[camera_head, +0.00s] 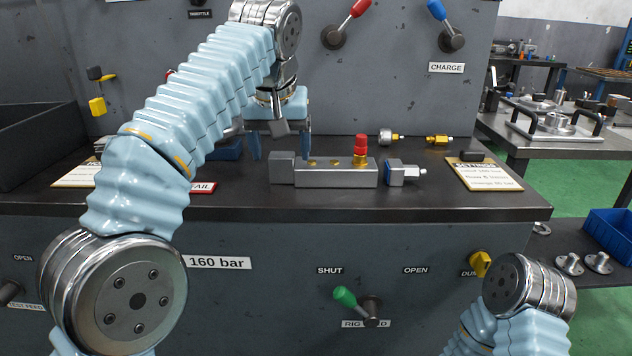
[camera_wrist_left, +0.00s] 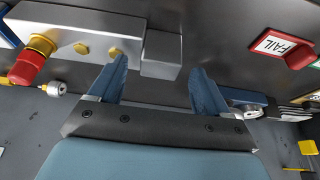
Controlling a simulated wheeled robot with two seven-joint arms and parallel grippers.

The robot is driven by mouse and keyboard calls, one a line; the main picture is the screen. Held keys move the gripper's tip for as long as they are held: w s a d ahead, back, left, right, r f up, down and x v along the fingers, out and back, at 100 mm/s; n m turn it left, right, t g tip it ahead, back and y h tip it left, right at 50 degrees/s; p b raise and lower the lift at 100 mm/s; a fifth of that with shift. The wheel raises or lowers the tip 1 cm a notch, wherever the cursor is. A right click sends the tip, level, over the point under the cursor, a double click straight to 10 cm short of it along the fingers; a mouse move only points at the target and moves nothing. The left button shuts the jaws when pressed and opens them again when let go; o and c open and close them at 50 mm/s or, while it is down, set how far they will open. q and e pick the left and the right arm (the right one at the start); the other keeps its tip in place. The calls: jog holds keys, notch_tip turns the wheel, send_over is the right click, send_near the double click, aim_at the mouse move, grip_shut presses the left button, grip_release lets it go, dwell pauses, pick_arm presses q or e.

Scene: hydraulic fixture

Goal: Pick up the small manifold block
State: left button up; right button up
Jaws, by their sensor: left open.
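A plain grey block (camera_head: 282,168) sits on the dark bench ledge against the left end of a longer silver block (camera_head: 330,173) with brass ports and a red-capped fitting. I cannot tell which of these is the small manifold block. In the left wrist view, the plain block (camera_wrist_left: 161,55) lies ahead between the fingertips, beside the longer block (camera_wrist_left: 75,30). My left gripper (camera_head: 280,148) is open and empty, its fingers pointing down behind and above the plain block; its fingers also show in the wrist view (camera_wrist_left: 160,72). My right gripper is out of the frames.
A blue-and-silver block (camera_head: 402,173) stands just right of the longer block. A gauge (camera_head: 388,137) and a brass fitting (camera_head: 438,140) lie behind. A paper card (camera_head: 490,178) lies at the right. A red FAIL tag (camera_head: 203,187) is left, partly hidden by my arm.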

pick_arm(q)
jog(key=shift+c, duration=0.4)
grip_shut()
jog(key=shift+r, duration=0.1)
